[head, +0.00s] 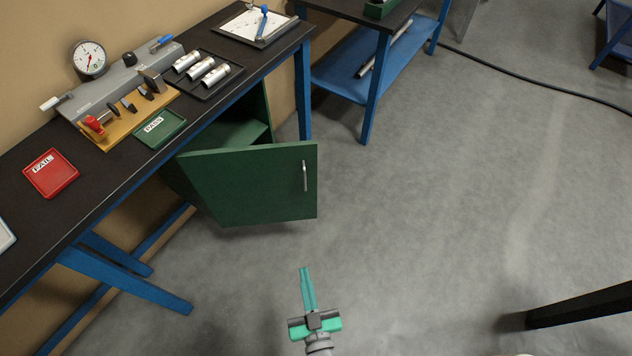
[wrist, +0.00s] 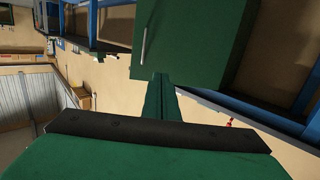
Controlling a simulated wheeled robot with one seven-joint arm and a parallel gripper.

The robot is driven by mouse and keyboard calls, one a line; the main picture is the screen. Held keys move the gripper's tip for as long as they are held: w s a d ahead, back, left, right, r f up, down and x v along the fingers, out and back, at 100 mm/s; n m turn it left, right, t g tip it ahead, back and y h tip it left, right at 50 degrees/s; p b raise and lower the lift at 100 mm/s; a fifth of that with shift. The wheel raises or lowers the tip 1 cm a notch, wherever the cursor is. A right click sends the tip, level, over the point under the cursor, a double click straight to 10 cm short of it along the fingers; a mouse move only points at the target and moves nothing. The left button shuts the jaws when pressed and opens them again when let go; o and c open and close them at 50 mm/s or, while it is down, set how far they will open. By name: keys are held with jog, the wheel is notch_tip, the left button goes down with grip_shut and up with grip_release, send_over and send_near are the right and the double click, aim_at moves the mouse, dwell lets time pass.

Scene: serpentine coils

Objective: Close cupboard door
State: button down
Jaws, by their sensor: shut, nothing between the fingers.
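The green cupboard door (head: 250,183) stands open in the head view, swung out from the cupboard (head: 238,133) under the workbench. A silver vertical handle (head: 305,176) is near the door's free edge. The cupboard's inside and a shelf show above the door. My gripper (head: 306,272) is shut and empty, below the door in the picture and apart from it. In the wrist view, my gripper's fingers (wrist: 160,78) point toward the door (wrist: 192,45), and the handle (wrist: 145,45) lies just left of and beyond the fingertips.
The black-topped workbench (head: 105,190) with blue legs runs along the wall on the left. It carries a gauge, a red tray (head: 50,173), a green tray (head: 160,128) and metal cylinders. A second blue bench (head: 350,75) stands behind.

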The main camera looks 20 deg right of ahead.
jog(key=w+d+f+h, duration=0.1)
jog(key=w+d+f, duration=0.15)
jog(key=w, duration=0.25)
jog(key=w+d+f, duration=0.1)
jog(key=w+d, duration=0.2)
jog(key=w, duration=0.2)
jog(key=m, duration=0.1)
send_near(315, 173)
jog(key=shift+t+h, duration=0.3)
jog(key=shift+t, duration=0.1)
jog(key=w, duration=0.3)
jog(key=w+f, duration=0.1)
jog(key=w, duration=0.1)
jog(key=shift+w+d, duration=0.25)
jog(key=shift+w, duration=0.45)
jog(key=shift+d, duration=0.15)
